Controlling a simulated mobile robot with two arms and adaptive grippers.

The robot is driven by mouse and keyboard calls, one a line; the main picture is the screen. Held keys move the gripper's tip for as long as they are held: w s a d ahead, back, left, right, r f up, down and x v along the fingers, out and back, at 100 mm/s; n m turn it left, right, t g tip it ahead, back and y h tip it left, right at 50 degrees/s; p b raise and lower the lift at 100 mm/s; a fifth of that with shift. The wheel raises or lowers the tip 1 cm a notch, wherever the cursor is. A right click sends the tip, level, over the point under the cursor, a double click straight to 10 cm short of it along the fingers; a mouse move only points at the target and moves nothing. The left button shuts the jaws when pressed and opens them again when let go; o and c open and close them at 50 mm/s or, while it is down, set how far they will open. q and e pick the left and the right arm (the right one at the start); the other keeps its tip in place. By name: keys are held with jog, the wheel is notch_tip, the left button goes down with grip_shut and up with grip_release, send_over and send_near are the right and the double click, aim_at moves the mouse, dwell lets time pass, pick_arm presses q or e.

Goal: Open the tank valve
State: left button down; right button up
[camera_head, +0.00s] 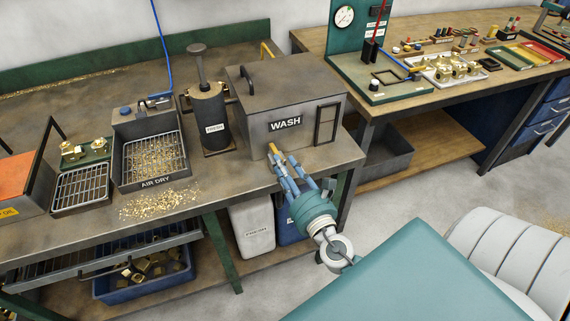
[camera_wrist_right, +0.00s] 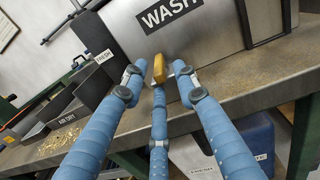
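The grey wash tank (camera_head: 290,100), labelled WASH, stands on the bench. Its valve has a small yellow handle (camera_head: 272,148) low on the front face, near the left corner. In the right wrist view the handle (camera_wrist_right: 159,68) points up from a metal fitting. My right gripper (camera_head: 284,172), with blue fingers, is right in front of the valve. In the right wrist view (camera_wrist_right: 158,82) its fingers are spread on both sides of the handle and one is below it. No finger is clearly closed on the handle. My left gripper is not in view.
The bench's front edge (camera_head: 345,160) is just beside the gripper. A dark fresh canister (camera_head: 209,115) and an air dry basket (camera_head: 150,155) with brass shavings stand left of the tank. Bins (camera_head: 252,228) sit below. A second workbench (camera_head: 400,110) is at right.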

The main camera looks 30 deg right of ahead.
grip_shut()
jog(key=shift+w+a+r+m+h+p, duration=0.1)
jog(key=shift+a+r+m+h+p, duration=0.1)
jog(key=shift+m+h+p, duration=0.35)
grip_release()
jog(key=shift+d+f, duration=0.1)
